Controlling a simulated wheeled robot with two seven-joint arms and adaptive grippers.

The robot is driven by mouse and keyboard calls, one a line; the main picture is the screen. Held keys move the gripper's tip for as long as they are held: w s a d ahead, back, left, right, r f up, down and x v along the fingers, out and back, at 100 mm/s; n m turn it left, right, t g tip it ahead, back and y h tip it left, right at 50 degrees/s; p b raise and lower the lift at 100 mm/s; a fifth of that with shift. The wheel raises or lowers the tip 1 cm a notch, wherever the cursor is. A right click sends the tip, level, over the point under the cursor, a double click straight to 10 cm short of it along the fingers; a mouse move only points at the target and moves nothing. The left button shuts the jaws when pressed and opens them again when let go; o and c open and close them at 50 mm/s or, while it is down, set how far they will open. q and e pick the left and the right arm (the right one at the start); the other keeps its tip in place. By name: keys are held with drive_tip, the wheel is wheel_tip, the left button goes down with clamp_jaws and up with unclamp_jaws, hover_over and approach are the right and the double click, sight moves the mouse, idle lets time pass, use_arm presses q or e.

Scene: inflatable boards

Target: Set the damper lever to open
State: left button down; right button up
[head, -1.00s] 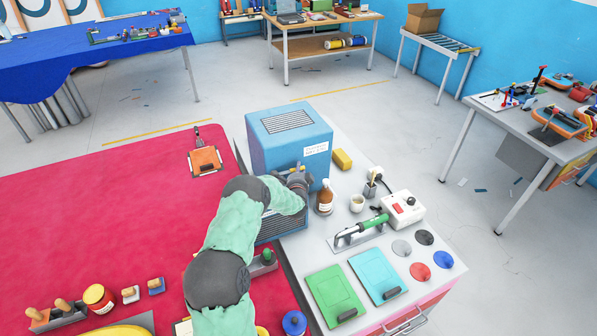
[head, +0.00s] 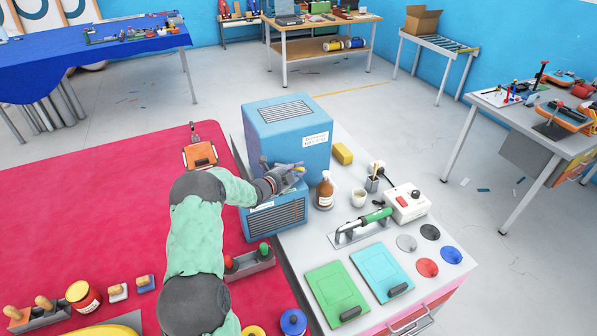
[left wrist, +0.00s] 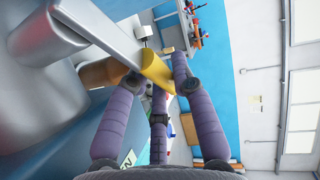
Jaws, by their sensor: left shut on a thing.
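The blue box-shaped machine (head: 290,133) stands at the table's left edge, with a white label on its side and a grille on its lower front part (head: 277,219). My left gripper (head: 290,174) is at the front of the machine, above that lower part. In the left wrist view my gripper's purple fingers (left wrist: 155,88) are closed around the yellow end of the damper lever (left wrist: 155,68). A grey bar (left wrist: 90,30) runs from this end to the upper left. The lever is mostly hidden behind the fingers in the head view, and I cannot read its setting. My right gripper is not in view.
A brown bottle (head: 325,190), a white cup (head: 359,198) and a yellow block (head: 342,153) stand right of the machine. A grey tray with red and green knobs (head: 250,263) is beside my left arm.

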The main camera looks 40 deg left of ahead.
use_arm(q)
drive_tip(key=m+h, duration=0.1)
drive_tip(key=s+m+h, duration=0.1)
drive_tip(key=h, duration=0.1)
drive_tip(key=s+m+g+h+b, duration=0.1)
drive_tip(key=shift+s+d+f+m+h, duration=0.2)
drive_tip(key=shift+s+m+h, duration=0.1)
drive_tip(key=shift+h, duration=0.1)
drive_tip(key=shift+s+m+g+h+b, duration=0.3)
drive_tip(key=shift+s+m+g+h, duration=0.2)
drive_tip(key=shift+m+h, duration=0.35)
drive_tip(key=shift+s+m+g+h+b, duration=0.25)
drive_tip(key=shift+s+m+g+h, duration=0.35)
drive_tip(key=shift+h, duration=0.35)
drive_tip(key=shift+w, duration=0.15)
drive_tip(key=shift+r, duration=0.1)
drive_tip(key=c, duration=1)
unclamp_jaws()
drive_tip(key=shift+a, duration=0.1)
drive_tip(key=shift+r, duration=0.1)
drive_tip(key=shift+s+a, duration=0.15)
drive_tip(key=shift+s, duration=0.05)
drive_tip(key=v, duration=1.1)
drive_tip(key=shift+s+a, duration=0.2)
